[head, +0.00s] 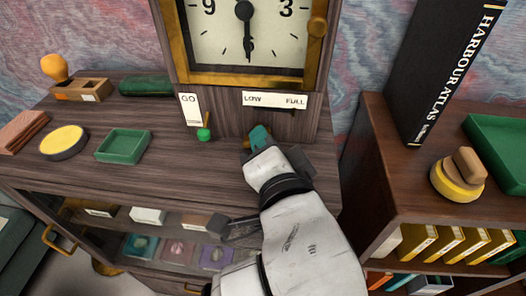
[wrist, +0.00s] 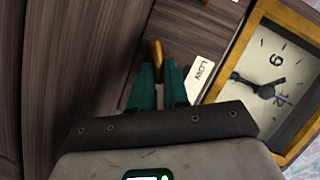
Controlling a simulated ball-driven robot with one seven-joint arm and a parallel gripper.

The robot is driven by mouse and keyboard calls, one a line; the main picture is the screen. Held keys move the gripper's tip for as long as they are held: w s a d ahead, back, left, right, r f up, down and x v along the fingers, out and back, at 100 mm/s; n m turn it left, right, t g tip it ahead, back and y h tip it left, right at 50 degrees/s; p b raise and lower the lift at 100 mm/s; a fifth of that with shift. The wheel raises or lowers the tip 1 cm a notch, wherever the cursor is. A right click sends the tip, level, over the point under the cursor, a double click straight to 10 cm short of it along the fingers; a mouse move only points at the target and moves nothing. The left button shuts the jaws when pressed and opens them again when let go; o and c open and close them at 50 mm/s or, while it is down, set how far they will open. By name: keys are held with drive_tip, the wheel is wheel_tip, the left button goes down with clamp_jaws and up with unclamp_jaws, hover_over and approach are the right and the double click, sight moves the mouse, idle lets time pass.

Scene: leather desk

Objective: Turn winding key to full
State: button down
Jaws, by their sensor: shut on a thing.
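The clock (head: 248,40) stands on the wooden desk, with a brass-framed white dial. On its base is a white LOW–FULL label (head: 274,100); no pointer reading can be made out. My gripper (head: 260,138) is in front of the base, just below that label. In the wrist view, its teal fingers (wrist: 157,76) are shut on the brass winding key (wrist: 156,52), whose flat head shows between the tips. The key is mostly hidden by my gripper in the head view. The LOW end of the label (wrist: 200,75) also shows in the wrist view.
A GO label (head: 189,109) and a green-knobbed lever (head: 204,134) are left of my gripper. A green tray (head: 123,147), a yellow-topped round tin (head: 63,142) and a wooden stamp stand (head: 80,90) lie farther left. A shelf with a black book (head: 445,65) is at right.

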idle(0.3)
drive_tip(key=c, duration=1.1)
unclamp_jaws()
drive_tip(key=shift+s, duration=0.1)
drive_tip(key=p+v, duration=0.5)
drive_tip(key=v, duration=0.5)
drive_tip(key=shift+s+d+r+p, duration=0.1)
drive_tip(key=shift+s+d+p, duration=0.1)
drive_tip(key=shift+p, duration=0.2)
